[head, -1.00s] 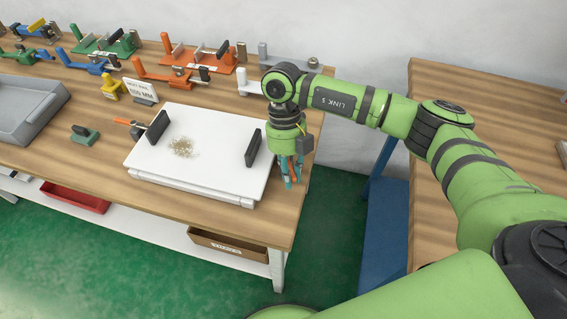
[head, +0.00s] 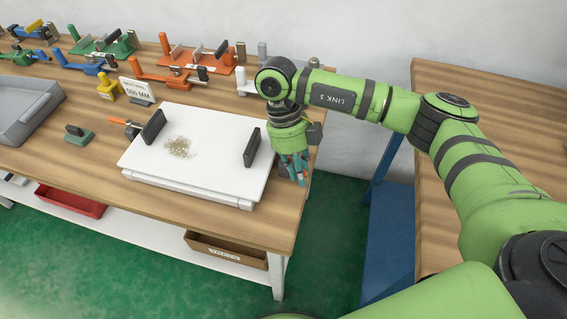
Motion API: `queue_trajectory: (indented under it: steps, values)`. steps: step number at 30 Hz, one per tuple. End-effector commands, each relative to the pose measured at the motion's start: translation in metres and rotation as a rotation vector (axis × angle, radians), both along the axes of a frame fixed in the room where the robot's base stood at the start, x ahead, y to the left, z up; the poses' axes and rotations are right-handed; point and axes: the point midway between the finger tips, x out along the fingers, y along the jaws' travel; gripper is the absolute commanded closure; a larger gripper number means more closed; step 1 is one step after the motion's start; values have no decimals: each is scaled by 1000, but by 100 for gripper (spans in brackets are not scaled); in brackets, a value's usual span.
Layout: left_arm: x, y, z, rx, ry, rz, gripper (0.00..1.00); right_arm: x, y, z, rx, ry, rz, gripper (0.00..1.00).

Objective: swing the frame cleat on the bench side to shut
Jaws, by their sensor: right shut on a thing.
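A white flat frame plate (head: 190,183) lies on the wooden bench. A black upright cleat pad (head: 252,147) stands near its right edge, and another black pad (head: 153,127) with an orange-tipped handle (head: 118,121) stands at its left. My right gripper (head: 299,172) points down just right of the plate, beside the right cleat. Its blue-grey fingers are shut on a small orange part, apparently the right cleat's handle. The fingers mostly hide this part and its link to the pad. My left gripper is not in view.
A grey tray (head: 50,103) and a small green clamp (head: 79,134) are at the left. Several coloured toggle clamps stand along the back with a white sign (head: 136,91). A pile of granules (head: 179,147) lies on the plate. A second bench (head: 470,80) is at the right.

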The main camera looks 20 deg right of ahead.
Motion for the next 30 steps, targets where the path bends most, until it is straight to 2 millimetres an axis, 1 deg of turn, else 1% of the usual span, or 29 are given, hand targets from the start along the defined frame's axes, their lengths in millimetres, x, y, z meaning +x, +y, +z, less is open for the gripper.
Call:
queue_trajectory:
  steps: [1,5,8,13,18,27,30]
  values:
    - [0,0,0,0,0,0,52,-1,-4,-1,-10,6,-5,100]
    - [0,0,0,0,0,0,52,-1,-4,-1,-11,7,-5,100]
    - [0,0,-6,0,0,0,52,0,-5,-3,-10,4,32,100]
    - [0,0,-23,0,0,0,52,4,-12,-5,-11,2,187,100]
    - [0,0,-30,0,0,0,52,6,-17,-2,-10,3,293,100]
    - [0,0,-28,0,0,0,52,6,-18,0,-10,6,306,100]
    - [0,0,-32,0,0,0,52,7,-18,-2,-10,4,325,100]
